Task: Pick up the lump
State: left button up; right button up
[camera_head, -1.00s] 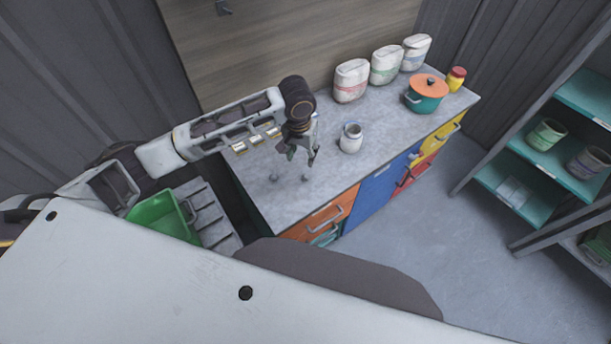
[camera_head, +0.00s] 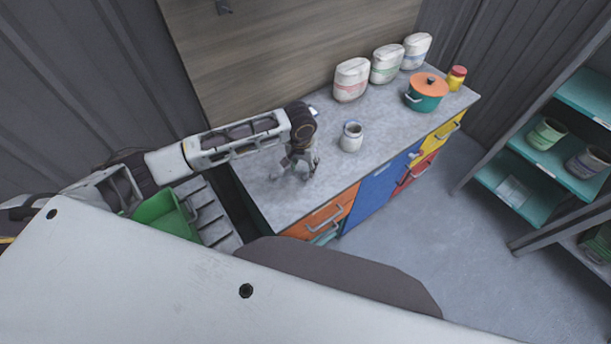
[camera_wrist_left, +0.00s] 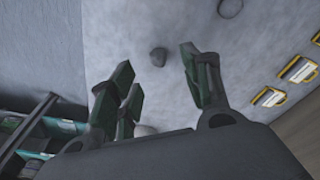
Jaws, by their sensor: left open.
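Small grey lumps lie on the grey countertop (camera_head: 330,170). In the left wrist view, one dark grey lump (camera_wrist_left: 158,57) shows between my fingertips in the picture. A second lump (camera_wrist_left: 229,8) is at the top edge. A third (camera_wrist_left: 146,130) sits low between the fingers, partly hidden. In the head view, a lump (camera_head: 273,176) shows just left of my left gripper (camera_head: 303,174). That gripper points down, close over the counter, open and empty; it hides part of the counter there. Whether it touches a lump cannot be told. My right gripper is not in view.
A white jar (camera_head: 351,138) stands right of the gripper. White bags (camera_head: 351,80), a teal pot with orange lid (camera_head: 427,92) and a yellow jar (camera_head: 456,78) stand farther back. Yellow-edged packs (camera_wrist_left: 268,97) lie near the wall. A green bin (camera_head: 165,215) is at left.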

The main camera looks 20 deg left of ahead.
aim_at(305, 174)
pick_arm(q)
jog(key=shift+f, duration=0.4)
jog(key=shift+w+d+f+p, duration=0.1)
jog(key=shift+w+f+p, duration=0.1)
jog(key=shift+f, duration=1.1)
jog(key=shift+w+d+f+p, duration=0.1)
jog(key=shift+w+f, duration=0.05)
jog(key=shift+f, duration=1.1)
jog(key=shift+a, duration=0.1)
jog(key=c, duration=0.9)
